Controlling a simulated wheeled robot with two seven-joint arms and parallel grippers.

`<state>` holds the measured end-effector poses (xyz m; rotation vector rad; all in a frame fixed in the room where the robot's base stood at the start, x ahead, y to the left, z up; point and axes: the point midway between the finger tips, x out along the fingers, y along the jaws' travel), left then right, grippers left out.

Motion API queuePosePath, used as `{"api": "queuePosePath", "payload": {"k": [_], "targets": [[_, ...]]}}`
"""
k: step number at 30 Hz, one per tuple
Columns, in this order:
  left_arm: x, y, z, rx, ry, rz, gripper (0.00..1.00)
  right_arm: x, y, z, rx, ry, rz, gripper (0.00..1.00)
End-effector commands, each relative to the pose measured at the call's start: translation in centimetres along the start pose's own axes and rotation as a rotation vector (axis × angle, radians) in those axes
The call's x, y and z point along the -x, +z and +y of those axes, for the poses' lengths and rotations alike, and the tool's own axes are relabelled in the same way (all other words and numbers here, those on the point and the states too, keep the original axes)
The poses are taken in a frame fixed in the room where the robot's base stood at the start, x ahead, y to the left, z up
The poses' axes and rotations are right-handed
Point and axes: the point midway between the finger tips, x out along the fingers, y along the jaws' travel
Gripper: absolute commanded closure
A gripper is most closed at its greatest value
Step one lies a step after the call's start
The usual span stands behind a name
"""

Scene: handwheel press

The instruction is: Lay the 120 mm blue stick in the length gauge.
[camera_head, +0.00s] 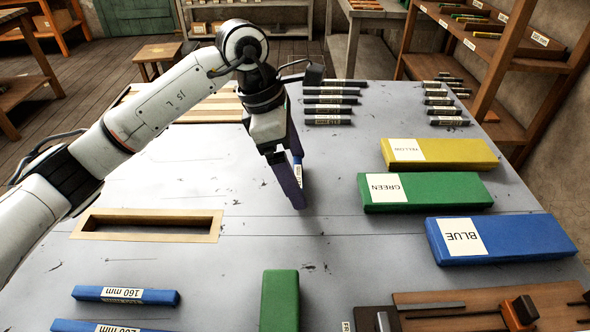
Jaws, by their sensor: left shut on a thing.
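My left gripper (298,186) is shut on a blue stick (298,160) with a white label, over the middle of the grey table. The fingers hide most of the stick, and its length marking cannot be read. A wooden frame with a long narrow opening (145,237) lies left of the gripper, and the opening looks empty. No readable label shows which of these is the length gauge. My right gripper is not in view.
Blue sticks, one marked 160 mm (125,295), lie at the lower left. A green block (280,299) stands at front centre. Yellow (455,152), green (440,192) and blue (515,240) labelled blocks lie at right. Several dark sticks (328,110) lie behind.

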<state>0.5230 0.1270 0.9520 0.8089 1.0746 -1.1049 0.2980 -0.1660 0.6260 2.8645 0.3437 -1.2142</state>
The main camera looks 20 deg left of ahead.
Motion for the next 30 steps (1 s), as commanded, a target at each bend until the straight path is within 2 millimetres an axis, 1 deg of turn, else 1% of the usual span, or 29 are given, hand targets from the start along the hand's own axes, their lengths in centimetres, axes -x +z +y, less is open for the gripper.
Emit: {"api": "queuePosePath", "payload": {"k": [1, 3, 9, 13, 14, 15, 21, 24, 26, 29, 30], "targets": [[-0.7, -0.3, -0.1, 0.001, -0.002, 0.001, 0.28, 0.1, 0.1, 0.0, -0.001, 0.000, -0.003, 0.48], [-1.1, -0.4, 0.0, 0.000, -0.001, 0.001, 0.28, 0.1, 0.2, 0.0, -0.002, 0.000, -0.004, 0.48], [-1.1, -0.4, 0.0, -0.001, 0.000, 0.000, 0.28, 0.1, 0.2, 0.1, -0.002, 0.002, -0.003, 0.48], [-1.5, -0.5, 0.0, 0.000, 0.001, 0.000, 0.28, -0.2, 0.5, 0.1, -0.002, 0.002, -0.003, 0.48], [-1.4, -0.5, 0.0, 0.000, 0.001, 0.000, 0.04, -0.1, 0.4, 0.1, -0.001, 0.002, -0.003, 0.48], [-1.3, -0.4, 0.0, 0.000, 0.001, 0.000, 0.00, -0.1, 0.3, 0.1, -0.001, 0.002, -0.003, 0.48], [-1.3, -0.4, 0.0, 0.000, 0.000, 0.000, 0.00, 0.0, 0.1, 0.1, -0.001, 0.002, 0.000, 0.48], [-0.8, -0.2, 0.0, -0.001, 0.000, 0.000, 0.00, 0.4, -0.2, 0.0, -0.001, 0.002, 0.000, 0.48], [-0.2, -0.3, 0.1, -0.001, 0.003, 0.000, 0.00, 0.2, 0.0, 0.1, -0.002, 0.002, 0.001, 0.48], [1.5, -0.3, 0.1, -0.002, 0.005, -0.001, 0.00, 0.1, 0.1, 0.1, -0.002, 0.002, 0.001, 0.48], [2.4, -0.3, 0.1, -0.002, 0.006, -0.001, 0.00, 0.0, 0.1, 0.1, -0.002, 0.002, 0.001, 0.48]]}}
